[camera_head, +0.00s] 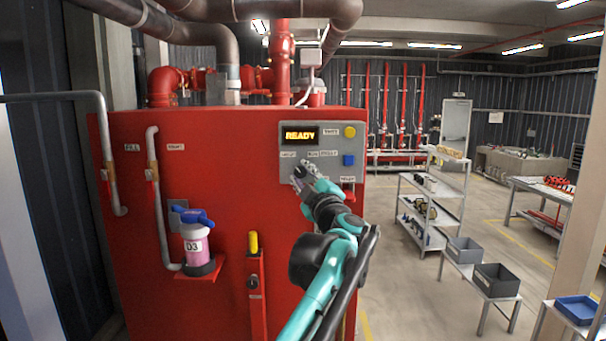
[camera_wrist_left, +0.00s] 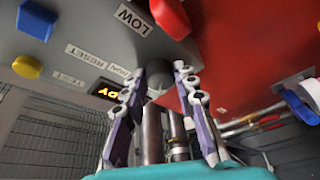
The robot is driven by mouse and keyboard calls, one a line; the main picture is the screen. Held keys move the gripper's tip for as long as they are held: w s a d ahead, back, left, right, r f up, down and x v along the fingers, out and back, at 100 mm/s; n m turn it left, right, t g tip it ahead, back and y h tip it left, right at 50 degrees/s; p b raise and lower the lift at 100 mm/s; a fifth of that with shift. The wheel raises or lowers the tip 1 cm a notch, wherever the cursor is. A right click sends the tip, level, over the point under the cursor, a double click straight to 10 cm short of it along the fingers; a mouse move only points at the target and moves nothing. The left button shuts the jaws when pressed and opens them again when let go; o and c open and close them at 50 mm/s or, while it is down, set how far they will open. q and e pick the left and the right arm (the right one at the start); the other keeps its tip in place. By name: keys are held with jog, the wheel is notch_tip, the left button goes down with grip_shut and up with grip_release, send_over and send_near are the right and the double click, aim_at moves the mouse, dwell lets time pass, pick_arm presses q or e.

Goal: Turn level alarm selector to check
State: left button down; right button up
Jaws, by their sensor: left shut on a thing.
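A grey control panel (camera_head: 285,142) sits on the upper right of the red cabinet. My left gripper (camera_head: 303,172) is at the panel's lower left, just below its small labels. The fingers are closed on this part, which looks like the selector knob. Its pointer and its position labels are mostly hidden, so I cannot tell which way it is set. My right gripper is not in view.
The panel has a lit READY display (camera_head: 299,135), a yellow button (camera_head: 350,131) and a blue button (camera_head: 348,160). A red knob (camera_wrist_left: 170,17) is near the LOW label (camera_wrist_left: 133,19). A pink bottle with a blue top (camera_head: 196,245) stands left.

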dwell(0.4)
pick_arm(q)
jog(key=c, duration=1.2)
grip_release()
jog(key=shift+s, duration=0.1)
jog(key=shift+v, duration=5.95)
jog(key=shift+f, duration=0.1)
